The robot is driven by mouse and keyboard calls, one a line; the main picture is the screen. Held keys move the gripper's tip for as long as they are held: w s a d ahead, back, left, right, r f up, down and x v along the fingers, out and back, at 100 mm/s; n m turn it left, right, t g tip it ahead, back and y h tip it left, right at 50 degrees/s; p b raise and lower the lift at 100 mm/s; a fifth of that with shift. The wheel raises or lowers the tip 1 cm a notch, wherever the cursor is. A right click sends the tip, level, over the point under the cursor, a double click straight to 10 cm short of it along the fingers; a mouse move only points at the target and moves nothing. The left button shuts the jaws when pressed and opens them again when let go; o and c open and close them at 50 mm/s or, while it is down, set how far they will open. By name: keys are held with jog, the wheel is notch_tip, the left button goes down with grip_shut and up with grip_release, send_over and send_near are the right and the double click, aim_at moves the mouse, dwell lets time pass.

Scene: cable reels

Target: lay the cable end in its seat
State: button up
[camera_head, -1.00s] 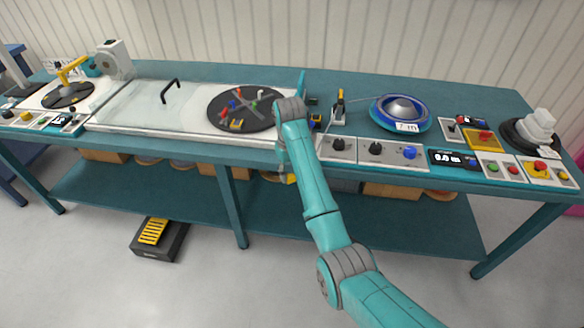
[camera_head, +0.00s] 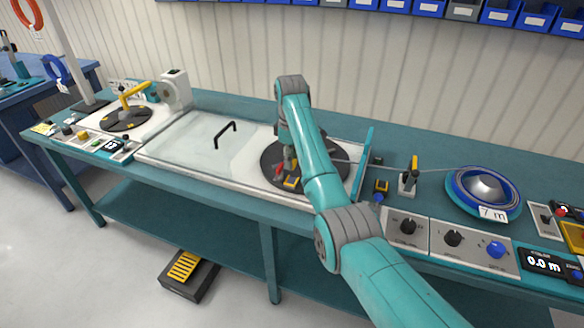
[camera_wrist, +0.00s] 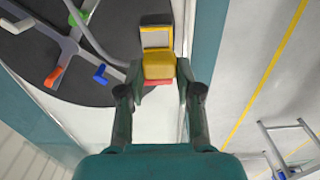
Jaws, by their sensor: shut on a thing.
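My gripper (camera_wrist: 158,78) is shut on a yellow block with a red edge, which I take to be the cable end (camera_wrist: 159,66). The block is at a dark and yellow frame (camera_wrist: 156,20), probably the seat, at the disc's rim; I cannot tell whether it lies in it. The frame also shows in the head view (camera_head: 291,183). The dark round disc (camera_head: 334,187) bears a grey cross with coloured tips. The grey cable (camera_head: 385,168) runs from the blue reel (camera_head: 457,203) past an upright guide towards the disc. My arm hides much of the disc and the gripper there.
A clear cover with a black handle (camera_head: 225,132) lies left of the disc. A teal upright plate (camera_head: 363,163) stands right of it. The guide (camera_head: 408,181) and a knob panel (camera_head: 451,243) are further right. A yellow-armed disc unit (camera_head: 127,117) is far left.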

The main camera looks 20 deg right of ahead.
aim_at(291, 176)
jog(key=shift+w+r, duration=0.1)
jog(key=shift+w, duration=0.35)
jog(key=shift+f, duration=2.45)
jog(key=shift+f, duration=0.95)
dwell(0.3)
jog(key=o, duration=1.1)
jog(key=shift+o, duration=0.4)
jog(key=shift+o, duration=1.4)
jog(key=shift+r, duration=1.1)
